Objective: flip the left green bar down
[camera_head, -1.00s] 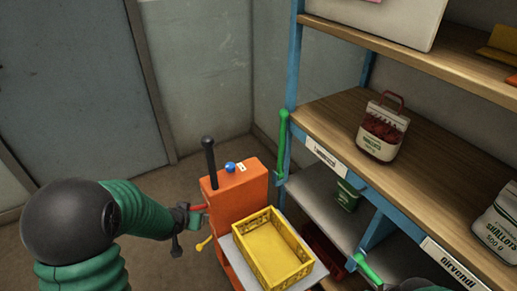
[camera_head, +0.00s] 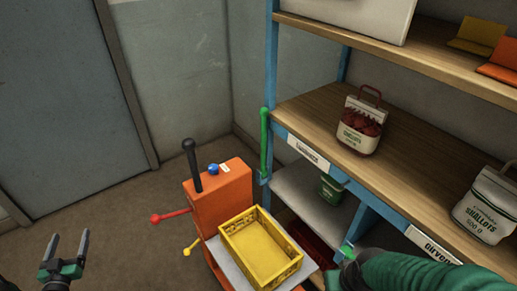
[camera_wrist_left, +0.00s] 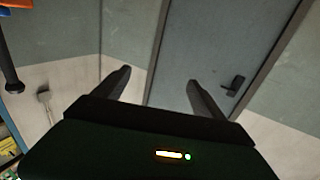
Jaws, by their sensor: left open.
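The left green bar (camera_head: 264,143) stands upright along the blue front post of the shelf, left of the middle shelf board. A second, short bright green piece (camera_head: 347,250) shows lower right beside my right arm, partly hidden. My left gripper (camera_head: 69,242) is open and empty at the lower left, far from the left green bar.
An orange cart (camera_head: 222,192) with a black handle, red and yellow levers and a yellow crate (camera_head: 231,233) stands before the shelf, between my left gripper and the bar. Sacks (camera_head: 361,125) stand on the wooden shelf (camera_head: 420,160). Floor at left is clear.

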